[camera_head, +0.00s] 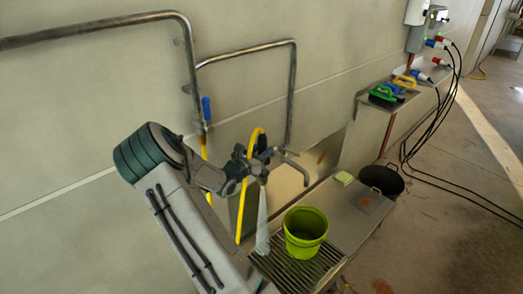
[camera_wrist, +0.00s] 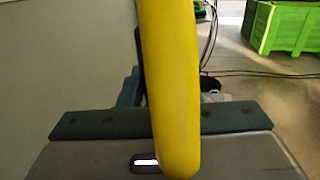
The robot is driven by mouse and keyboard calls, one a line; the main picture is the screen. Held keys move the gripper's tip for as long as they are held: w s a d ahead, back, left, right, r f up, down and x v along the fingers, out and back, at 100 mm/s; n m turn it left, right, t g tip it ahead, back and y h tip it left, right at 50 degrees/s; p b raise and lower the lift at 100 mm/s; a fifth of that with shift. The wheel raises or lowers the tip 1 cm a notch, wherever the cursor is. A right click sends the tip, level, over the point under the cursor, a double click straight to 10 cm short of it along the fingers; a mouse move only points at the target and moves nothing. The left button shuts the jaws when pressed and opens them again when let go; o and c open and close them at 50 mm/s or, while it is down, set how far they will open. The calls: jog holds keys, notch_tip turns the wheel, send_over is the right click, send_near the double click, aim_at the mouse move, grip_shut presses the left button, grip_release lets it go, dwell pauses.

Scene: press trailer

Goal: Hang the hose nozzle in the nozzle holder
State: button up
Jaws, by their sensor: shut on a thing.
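The yellow hose (camera_head: 241,207) rises from below in the head view and loops up over my gripper (camera_head: 262,160). My gripper is shut at the end of the hose, where the dark nozzle appears to be; the nozzle is hard to tell from the fingers. A pale streak like water spray (camera_head: 262,225) hangs below it, beside the green bucket. In the wrist view the yellow hose (camera_wrist: 170,80) fills the middle and hides the fingertips. Another stretch of hose hangs below a blue fitting (camera_head: 206,108) at the wall pipe. I cannot clearly make out the nozzle holder.
The lime-green bucket (camera_head: 305,232) stands on a grated metal bench (camera_head: 345,220), with a small yellow-green sponge (camera_head: 343,178) farther back. Bent metal pipes (camera_head: 292,95) stand out from the wall. A black bucket (camera_head: 381,181) is beyond the bench, and black cables cross the floor at right.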

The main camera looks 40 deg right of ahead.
jog(key=shift+f+b, duration=1.8)
jog(key=shift+f, duration=0.65)
jog(key=o, duration=1.1)
jog(key=shift+c, duration=0.2)
jog(key=shift+a, duration=0.1)
jog(key=b+v, duration=0.1)
jog(key=v, duration=1.2)
jog(key=shift+s+a, duration=0.15)
jog(key=shift+a, duration=0.15)
